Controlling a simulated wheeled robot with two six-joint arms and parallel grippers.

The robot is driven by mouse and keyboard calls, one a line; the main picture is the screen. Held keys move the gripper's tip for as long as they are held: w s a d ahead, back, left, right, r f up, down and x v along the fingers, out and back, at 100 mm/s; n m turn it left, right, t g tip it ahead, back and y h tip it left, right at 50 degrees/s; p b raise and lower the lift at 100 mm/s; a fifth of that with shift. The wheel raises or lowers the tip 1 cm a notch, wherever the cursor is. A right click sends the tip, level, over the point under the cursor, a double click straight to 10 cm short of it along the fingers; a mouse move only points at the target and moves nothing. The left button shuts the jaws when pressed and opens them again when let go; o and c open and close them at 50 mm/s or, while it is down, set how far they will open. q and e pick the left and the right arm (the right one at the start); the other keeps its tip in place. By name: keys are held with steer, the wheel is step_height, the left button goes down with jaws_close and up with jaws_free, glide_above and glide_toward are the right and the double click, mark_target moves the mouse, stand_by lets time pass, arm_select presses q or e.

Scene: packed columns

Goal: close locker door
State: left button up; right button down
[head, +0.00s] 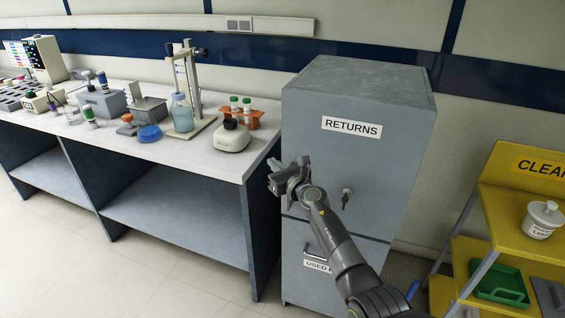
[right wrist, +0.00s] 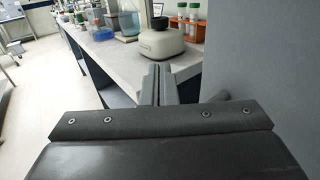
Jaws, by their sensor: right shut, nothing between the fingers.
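The grey locker (head: 365,100) stands in the middle of the head view, with a label reading RETURNS on its upper door (head: 330,165). The upper door looks flush with the locker front. A small key or handle (head: 346,194) sits on the door's right part. My right gripper (head: 272,180) is shut and empty, in front of the door's left edge; I cannot tell whether it touches. In the right wrist view the shut fingers (right wrist: 157,84) point toward the bench, with the grey locker surface (right wrist: 255,60) at right. My left gripper is not in view.
A lab bench (head: 225,165) with a bottle, a stand and several instruments stands left of the locker. A lower locker door (head: 300,240) has a partly hidden label. A yellow shelf cart (head: 495,185) stands at right. The floor (head: 170,270) in front of the bench is clear.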

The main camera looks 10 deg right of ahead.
steer(key=s+a+p, duration=0.4)
steer(key=s, duration=0.4)
steer(key=s+d+f+m+g+h, duration=0.2)
steer(key=s+d+f+m, duration=0.5)
steer(key=f, duration=0.5)
steer(key=s+d+f+m+g+h, duration=0.1)
steer(key=s+d+f+m+h, duration=0.2)
steer(key=s+d+f+m, duration=0.45)
steer(key=s+d+f+m+g+h, duration=0.25)
steer(key=s+f+m, duration=0.25)
steer(key=f+m, duration=0.7)
steer(key=s+d+f+m+g+h, duration=0.1)
steer(key=s+d+f+m+g, duration=0.2)
steer(key=s+f, duration=0.6)
steer(key=s+d+f+m+g, duration=0.2)
steer(key=s+d+f+m, duration=0.35)
steer(key=s, duration=0.65)
steer(key=s+d+f+m+g, duration=0.2)
steer(key=s+f+m, duration=0.1)
steer(key=s, duration=0.7)
steer(key=s+d+f+m+g, duration=0.2)
steer(key=s+f+m, duration=0.1)
steer(key=s, duration=0.8)
steer(key=shift+s+f+m, duration=0.15)
steer(key=shift+s+m, duration=0.15)
steer(key=shift+m, duration=0.1)
